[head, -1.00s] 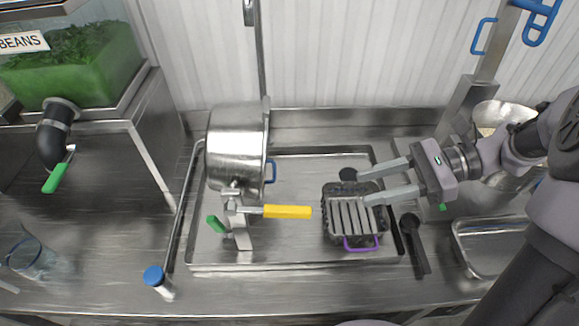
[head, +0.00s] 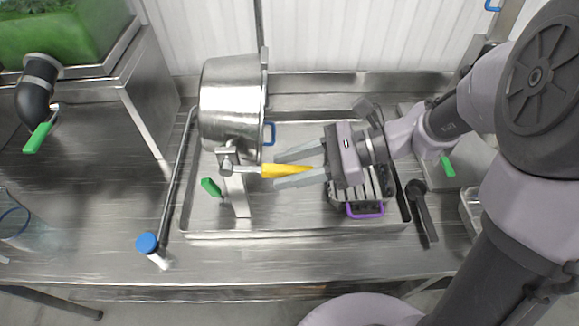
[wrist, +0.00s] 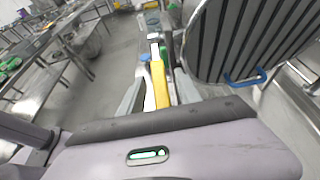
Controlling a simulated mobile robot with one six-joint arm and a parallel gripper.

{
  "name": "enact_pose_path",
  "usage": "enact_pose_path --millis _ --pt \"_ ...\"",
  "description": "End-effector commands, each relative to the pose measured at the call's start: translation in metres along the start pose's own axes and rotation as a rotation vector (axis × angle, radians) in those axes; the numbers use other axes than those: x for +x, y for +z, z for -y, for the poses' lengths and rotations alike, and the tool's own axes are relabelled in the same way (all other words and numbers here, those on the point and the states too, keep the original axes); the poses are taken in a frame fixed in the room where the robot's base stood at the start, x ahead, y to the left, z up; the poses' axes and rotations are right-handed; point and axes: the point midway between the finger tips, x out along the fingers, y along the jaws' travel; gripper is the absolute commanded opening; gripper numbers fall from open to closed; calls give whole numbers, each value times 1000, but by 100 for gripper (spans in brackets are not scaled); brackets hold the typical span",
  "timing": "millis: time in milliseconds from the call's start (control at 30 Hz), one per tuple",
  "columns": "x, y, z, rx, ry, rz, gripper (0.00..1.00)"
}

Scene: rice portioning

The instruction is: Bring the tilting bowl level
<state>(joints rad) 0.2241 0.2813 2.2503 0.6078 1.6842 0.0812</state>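The tilting bowl (head: 228,105) is a large steel pot at the left of the tray, tipped on its side with its mouth facing right. Its yellow handle (head: 283,171) sticks out to the right from the pivot below the bowl. My gripper (head: 276,167) is open, with one finger on each side of the handle's yellow grip. In the wrist view the yellow handle (wrist: 161,88) runs between the two fingers, with space showing beside it. I cannot tell whether a finger touches it. A green lever (head: 211,187) is near the bowl's stand.
A steel tray (head: 290,228) with a raised rim lies under the bowl. A ribbed block with a purple handle (head: 365,210) sits below my gripper. A black utensil (head: 420,208) lies at right. The tray's middle front is clear.

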Motion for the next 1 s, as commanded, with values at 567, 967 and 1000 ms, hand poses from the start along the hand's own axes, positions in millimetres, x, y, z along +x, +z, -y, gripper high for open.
enact_pose_path --millis 567,967,1000 --pt "0 0 0 -1 0 0 0" --pt "0 0 0 -1 0 -1 0" --pt "0 0 0 -1 0 -1 0"
